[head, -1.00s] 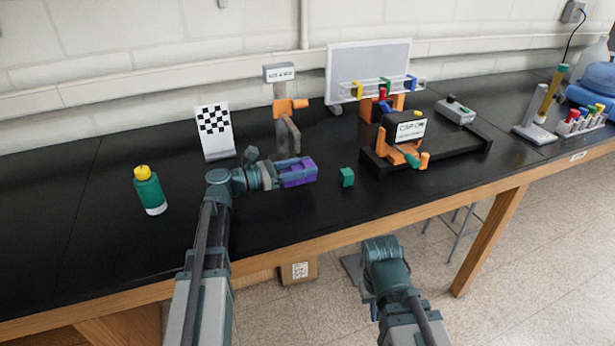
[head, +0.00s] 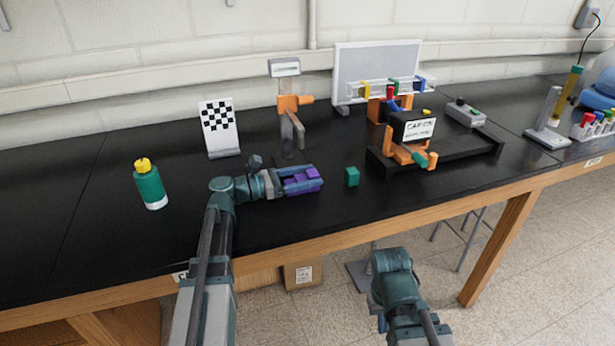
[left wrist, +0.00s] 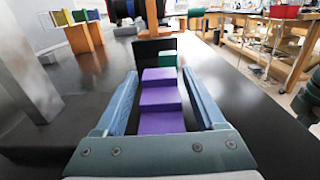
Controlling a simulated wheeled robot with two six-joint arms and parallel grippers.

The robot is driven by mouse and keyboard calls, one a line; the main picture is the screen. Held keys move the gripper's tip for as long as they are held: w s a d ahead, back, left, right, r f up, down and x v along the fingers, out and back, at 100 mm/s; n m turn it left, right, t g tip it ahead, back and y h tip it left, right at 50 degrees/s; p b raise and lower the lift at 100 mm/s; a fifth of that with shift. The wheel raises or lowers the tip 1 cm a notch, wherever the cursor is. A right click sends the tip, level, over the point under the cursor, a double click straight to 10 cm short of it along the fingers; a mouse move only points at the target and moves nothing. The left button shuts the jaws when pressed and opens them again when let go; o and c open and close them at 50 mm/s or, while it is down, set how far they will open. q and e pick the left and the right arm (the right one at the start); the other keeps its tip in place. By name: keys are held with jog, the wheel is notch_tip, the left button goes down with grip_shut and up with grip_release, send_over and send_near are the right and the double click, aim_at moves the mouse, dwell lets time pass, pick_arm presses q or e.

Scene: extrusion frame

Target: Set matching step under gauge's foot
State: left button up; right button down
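A purple stepped block (head: 304,184) lies low over the black bench top, between the fingers of my left gripper (head: 308,181). In the left wrist view the purple block (left wrist: 161,101) rises in steps, with a visible gap to each finger, so the left gripper (left wrist: 161,90) is open around it. The gauge (head: 285,68) has a grey display head, an orange arm and a hanging grey foot (head: 292,130); it stands behind the left gripper. A small green cube (head: 351,176) stands to the right of the fingertips. My right arm is in front of the bench; its fingers are not clear.
A green bottle (head: 150,186) with a yellow cap and a checkered board (head: 219,127) stand at left. A black tray (head: 465,148) with an orange fixture stands at right. The bench's wooden front edge (head: 400,212) is near; bare bench lies between bottle and gripper.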

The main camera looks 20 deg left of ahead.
pick_arm(q)
jog(key=shift+o, duration=0.2)
jog(key=shift+r, duration=0.1)
jog(key=shift+a+r, duration=0.1)
jog(key=v, duration=1.2)
